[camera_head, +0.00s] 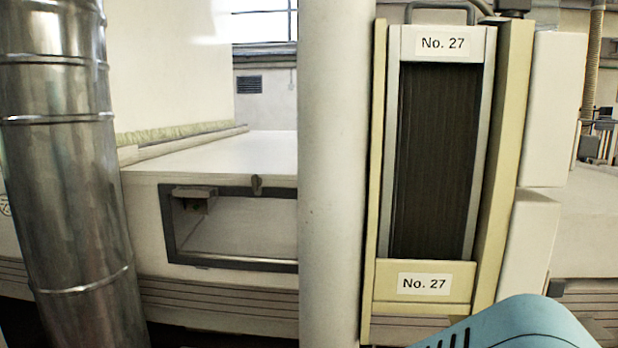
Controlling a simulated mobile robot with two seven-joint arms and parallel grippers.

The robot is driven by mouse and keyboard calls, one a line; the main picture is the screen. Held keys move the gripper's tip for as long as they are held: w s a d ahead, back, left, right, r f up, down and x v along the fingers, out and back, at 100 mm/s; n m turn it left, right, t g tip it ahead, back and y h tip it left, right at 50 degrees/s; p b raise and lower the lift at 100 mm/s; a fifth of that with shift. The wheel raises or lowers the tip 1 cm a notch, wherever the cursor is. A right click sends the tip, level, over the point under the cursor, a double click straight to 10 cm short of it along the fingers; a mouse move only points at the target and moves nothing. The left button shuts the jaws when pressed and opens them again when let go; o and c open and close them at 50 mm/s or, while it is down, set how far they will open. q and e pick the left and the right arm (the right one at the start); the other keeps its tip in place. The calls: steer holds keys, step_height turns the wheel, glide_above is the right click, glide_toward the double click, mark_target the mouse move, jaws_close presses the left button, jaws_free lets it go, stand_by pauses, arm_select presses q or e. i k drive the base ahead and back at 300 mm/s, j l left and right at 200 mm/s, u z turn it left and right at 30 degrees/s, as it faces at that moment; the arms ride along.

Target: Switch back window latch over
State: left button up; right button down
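A dark-framed window opening (169,235) is set in the white side wall of the tunnel (145,225). A small grey fitting (257,184), which looks like a latch, sits at its top edge. A grey block (193,192) is at the opening's upper left corner. I cannot tell which of the two is the back window latch, or which way it is set. The white post hides the opening's right end. Neither of my grippers is in view.
A shiny metal duct (68,170) stands at the left. The thick white post (334,170) stands at centre. Right of it is a tall cream-framed dark panel (438,150) labelled "No. 27". A light blue rounded shape (525,325) is at the lower right.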

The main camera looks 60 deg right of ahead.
mark_target(256, 180)
steer(key=i+z, duration=0.1)
steer(key=z, duration=0.4)
steer(key=i+z, duration=0.15)
steer(key=z, duration=0.35)
steer(key=i+j+z, duration=0.1)
steer(key=z, duration=0.35)
steer(key=i+z, duration=0.15)
steer(key=z, duration=0.3)
steer(key=i+z, duration=0.1)
steer(key=z, duration=0.4)
steer(key=i+j+z, duration=0.1)
steer(key=z, duration=0.35)
steer(key=i+j+z, duration=0.15)
steer(key=z, duration=0.2)
steer(key=j, duration=0.1)
